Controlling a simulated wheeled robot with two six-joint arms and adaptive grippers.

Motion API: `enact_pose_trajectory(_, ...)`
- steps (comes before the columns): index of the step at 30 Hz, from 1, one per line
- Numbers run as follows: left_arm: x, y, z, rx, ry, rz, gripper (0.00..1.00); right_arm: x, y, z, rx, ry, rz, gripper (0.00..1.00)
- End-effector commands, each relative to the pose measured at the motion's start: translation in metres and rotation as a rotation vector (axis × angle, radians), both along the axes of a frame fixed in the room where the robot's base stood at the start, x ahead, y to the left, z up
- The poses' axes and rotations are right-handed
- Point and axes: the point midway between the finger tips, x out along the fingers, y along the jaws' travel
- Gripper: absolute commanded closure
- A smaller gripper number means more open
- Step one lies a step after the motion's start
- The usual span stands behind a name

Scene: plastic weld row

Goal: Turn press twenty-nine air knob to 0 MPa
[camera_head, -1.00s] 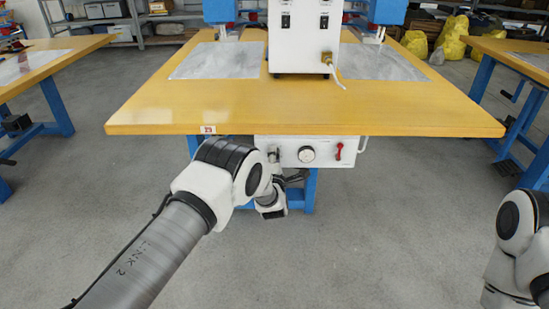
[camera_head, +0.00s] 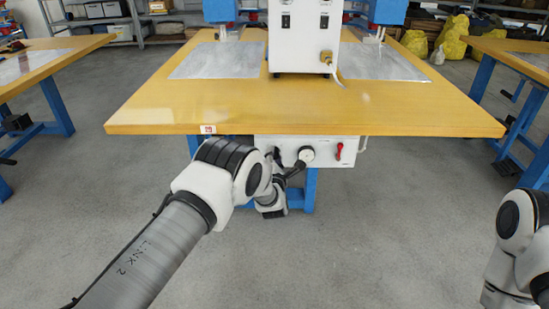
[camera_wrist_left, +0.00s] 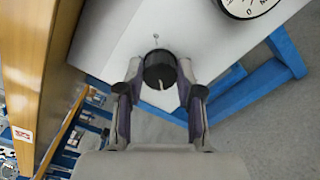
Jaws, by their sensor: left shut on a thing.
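The black round air knob (camera_wrist_left: 160,68) sticks out of the white panel under the table edge. A pale pointer line shows on its face; I cannot read its setting. My left gripper (camera_wrist_left: 159,76) has one finger on each side of the knob and is shut on it. In the head view my left arm largely hides the knob at the left of the control box (camera_head: 332,143). The round white gauge (camera_head: 306,154) sits just right of the knob; only part of its dial (camera_wrist_left: 246,5) shows in the wrist view. My right gripper is out of view.
The wooden table (camera_head: 420,119) overhangs the box, with a small number label (camera_head: 208,129) on its edge. A red lever (camera_head: 339,151) is right of the gauge. Blue table legs (camera_wrist_left: 248,88) stand below and behind. Open grey floor lies in front.

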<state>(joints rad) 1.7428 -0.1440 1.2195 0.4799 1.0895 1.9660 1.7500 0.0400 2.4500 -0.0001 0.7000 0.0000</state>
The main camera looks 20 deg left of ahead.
Motion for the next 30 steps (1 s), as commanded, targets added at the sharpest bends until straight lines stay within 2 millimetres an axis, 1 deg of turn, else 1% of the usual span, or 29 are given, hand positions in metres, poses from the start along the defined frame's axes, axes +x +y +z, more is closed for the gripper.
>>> enact_pose_trajectory(2, 0.000, 0.000, -0.001, -0.002, 0.002, 0.001, 0.99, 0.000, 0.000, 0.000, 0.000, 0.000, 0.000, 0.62)
enact_pose_trajectory(3, 0.000, 0.000, -0.001, -0.001, 0.002, 0.001, 0.53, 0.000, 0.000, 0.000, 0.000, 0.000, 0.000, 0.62)
enact_pose_trajectory(4, 0.000, 0.000, -0.001, -0.001, 0.002, 0.001, 0.43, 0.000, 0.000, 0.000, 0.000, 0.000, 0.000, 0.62)
enact_pose_trajectory(5, 0.000, 0.000, -0.001, -0.001, 0.002, 0.001, 0.39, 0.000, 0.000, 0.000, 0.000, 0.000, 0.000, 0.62)
enact_pose_trajectory(14, -0.001, 0.000, 0.000, 0.001, 0.002, 0.000, 0.39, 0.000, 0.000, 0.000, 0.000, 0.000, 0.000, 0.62)
enact_pose_trajectory(17, -0.009, -0.003, -0.001, 0.000, 0.002, 0.000, 0.39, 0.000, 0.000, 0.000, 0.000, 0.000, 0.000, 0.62)
enact_pose_trajectory(20, -0.027, -0.009, -0.001, 0.002, 0.005, -0.001, 0.39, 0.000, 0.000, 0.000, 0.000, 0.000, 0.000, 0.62)
enact_pose_trajectory(27, -0.087, -0.026, -0.001, 0.003, 0.004, -0.002, 0.39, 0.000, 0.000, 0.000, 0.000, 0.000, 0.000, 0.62)
enact_pose_trajectory(30, -0.104, -0.030, -0.001, 0.001, 0.003, -0.001, 0.39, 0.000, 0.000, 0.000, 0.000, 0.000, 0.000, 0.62)
